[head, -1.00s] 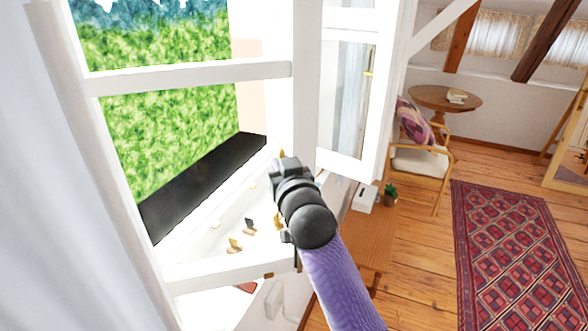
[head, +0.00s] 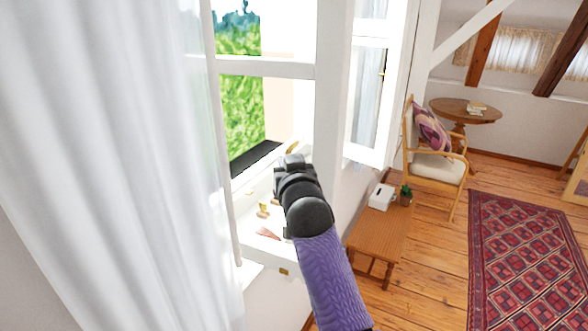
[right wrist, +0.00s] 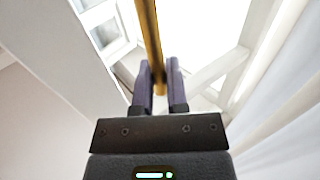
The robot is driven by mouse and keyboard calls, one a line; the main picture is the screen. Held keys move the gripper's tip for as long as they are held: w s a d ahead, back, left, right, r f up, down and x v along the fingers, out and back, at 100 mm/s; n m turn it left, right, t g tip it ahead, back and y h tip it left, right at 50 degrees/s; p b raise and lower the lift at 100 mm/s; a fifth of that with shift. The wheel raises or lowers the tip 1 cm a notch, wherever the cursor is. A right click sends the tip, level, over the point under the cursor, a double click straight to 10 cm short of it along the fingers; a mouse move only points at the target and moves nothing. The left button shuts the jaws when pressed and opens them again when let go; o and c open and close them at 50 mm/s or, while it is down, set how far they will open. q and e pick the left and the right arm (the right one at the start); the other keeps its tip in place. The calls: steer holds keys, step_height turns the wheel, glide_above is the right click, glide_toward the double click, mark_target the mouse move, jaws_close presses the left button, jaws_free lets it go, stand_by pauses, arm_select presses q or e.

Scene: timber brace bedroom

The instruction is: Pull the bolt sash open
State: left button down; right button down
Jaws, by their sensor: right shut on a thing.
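The window sash (head: 268,67) is a white framed, glazed leaf with a crossbar, in the left middle of the head view. It stands at an angle, with greenery showing through it. My right gripper (head: 290,160) is at the sash's right upright. In the right wrist view, the right gripper (right wrist: 160,88) has its two purple fingers shut on a brass bar (right wrist: 151,35), which runs up between them. A bit of brass (head: 293,147) also shows just above the gripper in the head view. The gripper hides the grip itself there. My left gripper is not in view.
A white curtain (head: 110,160) hangs close on the left. Small items lie on the sill (head: 262,232). Another white sash (head: 370,155) stands right of the gripper. A wooden bench (head: 380,240) holds a white box (head: 382,197) and small plant (head: 406,194).

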steer(key=shift+s+a+r, duration=0.1)
stand_by(0.3)
steer(key=c, duration=0.7)
jaws_free()
steer(key=shift+a, duration=0.1)
steer(key=shift+o, duration=0.2)
steer(key=s+d+b, duration=0.1)
steer(key=s, duration=0.8)
steer(key=shift+s+d, duration=0.3)
steer(key=shift+s, duration=0.05)
